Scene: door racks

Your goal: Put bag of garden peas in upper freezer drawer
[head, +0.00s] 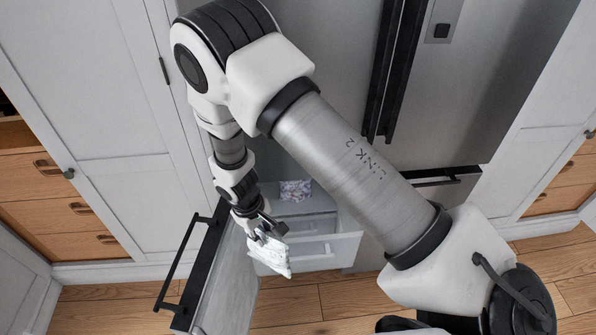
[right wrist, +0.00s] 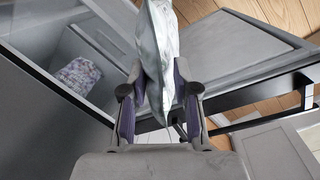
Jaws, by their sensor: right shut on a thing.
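My right gripper (head: 264,232) is shut on a pale, whitish bag (head: 272,258), whose printing I cannot read. The bag hangs from the fingers in front of the open freezer compartment. In the right wrist view the bag (right wrist: 160,55) stands between the two fingers (right wrist: 160,105). A translucent freezer drawer (head: 345,249) is pulled out behind and to the right of the bag. I cannot tell for sure whether it is the upper one. My left gripper is out of view.
A patterned package (head: 295,190) lies inside the freezer, and it also shows in the right wrist view (right wrist: 78,77). The open freezer door (head: 228,290) with a dark bar handle (head: 180,262) stands close left of the bag. Wood floor (head: 345,300) is clear in front.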

